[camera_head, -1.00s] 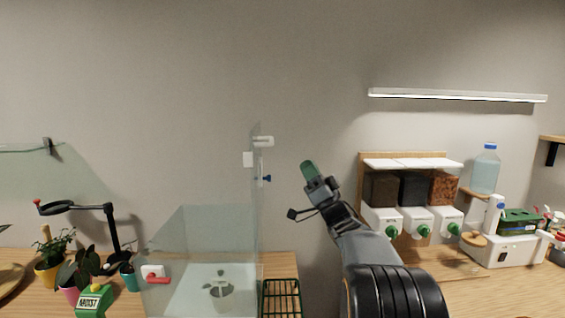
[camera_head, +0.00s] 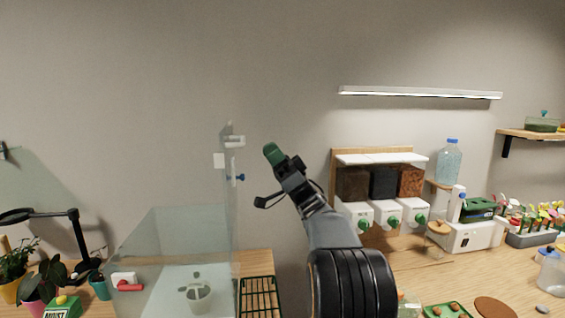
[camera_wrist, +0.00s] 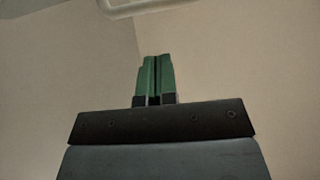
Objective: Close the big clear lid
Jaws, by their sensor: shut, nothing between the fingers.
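The big clear lid (camera_head: 231,190) stands upright, open, along the right side of the clear box (camera_head: 165,250) in the head view. A white handle (camera_head: 235,141) juts from near its top. My gripper (camera_head: 272,152) is right of the lid's upper part, about level with the handle, with a gap between them in the picture. Its green fingers are shut and empty, as the wrist view (camera_wrist: 155,78) also shows. A pale rounded bar crosses the top of the wrist view; I cannot tell whether it is the handle.
A small pot (camera_head: 199,298) sits inside the box. A green wire rack (camera_head: 260,297) lies right of it. Potted plants (camera_head: 40,283) and a black lamp stand (camera_head: 78,235) are at the left. Dispensers (camera_head: 386,215) stand to the right of my arm. The wall behind the gripper is bare.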

